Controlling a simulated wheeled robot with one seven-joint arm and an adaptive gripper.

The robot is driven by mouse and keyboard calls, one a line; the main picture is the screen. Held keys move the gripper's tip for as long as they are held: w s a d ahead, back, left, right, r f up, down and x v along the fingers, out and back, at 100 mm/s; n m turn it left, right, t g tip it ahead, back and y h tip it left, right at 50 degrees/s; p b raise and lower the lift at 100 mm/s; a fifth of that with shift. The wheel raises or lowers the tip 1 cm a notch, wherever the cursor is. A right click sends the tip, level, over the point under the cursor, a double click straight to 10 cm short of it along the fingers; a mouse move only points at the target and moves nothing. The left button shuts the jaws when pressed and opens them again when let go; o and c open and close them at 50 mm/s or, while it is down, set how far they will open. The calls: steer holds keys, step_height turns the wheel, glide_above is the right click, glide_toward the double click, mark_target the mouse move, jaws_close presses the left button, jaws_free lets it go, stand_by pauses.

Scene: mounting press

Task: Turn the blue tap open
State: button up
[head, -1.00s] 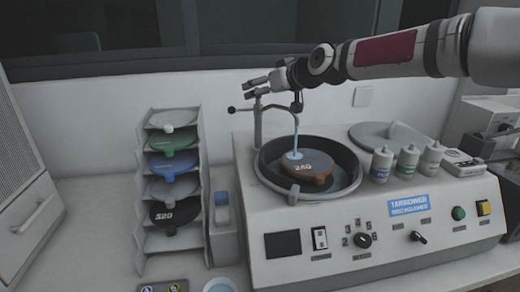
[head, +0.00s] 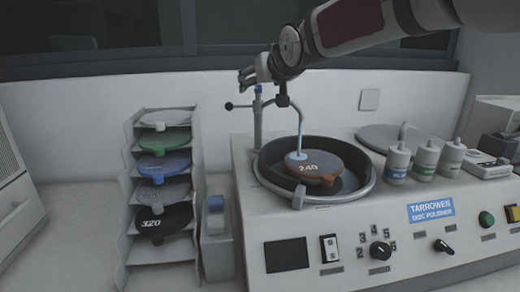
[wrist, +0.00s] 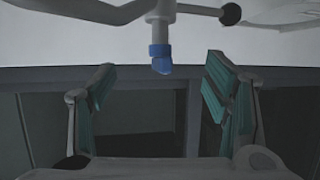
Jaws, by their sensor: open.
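The tap is a grey post (head: 258,128) behind the polisher bowl, with a side lever ending in a black ball (head: 229,106) and a spout curving right. A blue part is on its top (head: 258,89); it shows in the wrist view as a blue collar and tip (wrist: 161,60). A pale-blue strand hangs from the spout to the disc marked 240. My gripper (head: 247,78) is at the tap's top in the head view. In the wrist view its teal-padded fingers (wrist: 160,82) are spread, with the blue part between their lines and no visible contact.
The polisher (head: 340,235) fills the right, with its black bowl (head: 270,172), disc (head: 325,160) and several bottles (head: 426,158). A disc rack (head: 130,215) stands left, beside a blue-topped container (head: 216,215). The wall is close behind the tap.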

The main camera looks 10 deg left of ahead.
steer(key=shift+a+f+m+t+h+b, duration=0.15)
steer(key=shift+m+h+b, duration=0.4)
steer(key=shift+b, duration=1.5)
steer(key=shift+a+m+t+h+b, duration=0.1)
steer(key=shift+m+t+h+b, duration=0.3)
steer(key=shift+b, duration=1.6)
